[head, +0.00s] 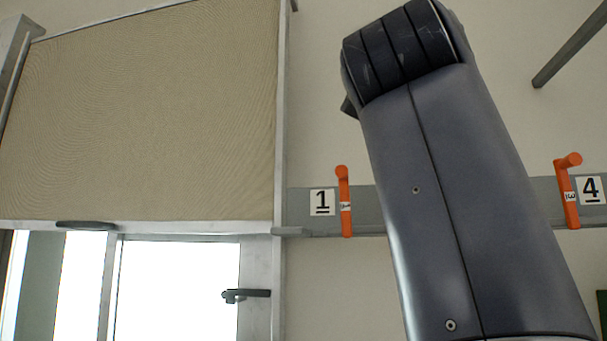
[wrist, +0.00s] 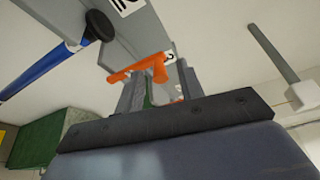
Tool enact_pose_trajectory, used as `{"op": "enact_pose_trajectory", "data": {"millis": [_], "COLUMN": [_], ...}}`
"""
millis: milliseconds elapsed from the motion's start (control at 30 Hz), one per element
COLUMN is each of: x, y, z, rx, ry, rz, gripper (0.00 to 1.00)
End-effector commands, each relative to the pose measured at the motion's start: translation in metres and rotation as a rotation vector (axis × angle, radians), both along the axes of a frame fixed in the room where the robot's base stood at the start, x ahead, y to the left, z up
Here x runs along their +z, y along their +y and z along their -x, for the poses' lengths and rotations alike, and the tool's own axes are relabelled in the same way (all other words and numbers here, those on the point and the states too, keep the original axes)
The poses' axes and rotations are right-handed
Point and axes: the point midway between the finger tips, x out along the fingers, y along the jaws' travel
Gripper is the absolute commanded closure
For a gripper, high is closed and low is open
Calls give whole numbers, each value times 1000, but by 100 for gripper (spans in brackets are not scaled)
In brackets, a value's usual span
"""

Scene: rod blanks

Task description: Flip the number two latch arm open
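In the wrist view an orange latch arm (wrist: 145,68) stands off a grey rail (wrist: 140,33), with a small white tag beside it. A larger white label (wrist: 125,5) at the top edge is cut off, so I cannot read its number. My gripper (wrist: 160,88) is open, its two grey fingers apart just below the latch arm. The orange handle lies at the fingertips; I cannot tell whether they touch it. In the head view my arm covers the middle of the rail, and no label 2 shows there.
In the head view an orange latch (head: 345,205) stands beside label 1 (head: 322,202), and another (head: 568,190) beside label 4 (head: 590,190). A tan panel (head: 140,110) and a door with a dark handle (head: 246,294) are left. The wrist view shows a blue rod (wrist: 45,70) and green block (wrist: 40,135).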

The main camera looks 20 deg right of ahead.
Motion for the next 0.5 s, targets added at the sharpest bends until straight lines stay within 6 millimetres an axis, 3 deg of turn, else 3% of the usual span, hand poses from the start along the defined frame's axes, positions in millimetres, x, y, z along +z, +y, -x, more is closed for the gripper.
{"op": "enact_pose_trajectory", "data": {"millis": [500], "x": [1], "y": [21], "z": [12], "rx": [6], "ry": [-2], "rz": [-3], "gripper": [64]}}
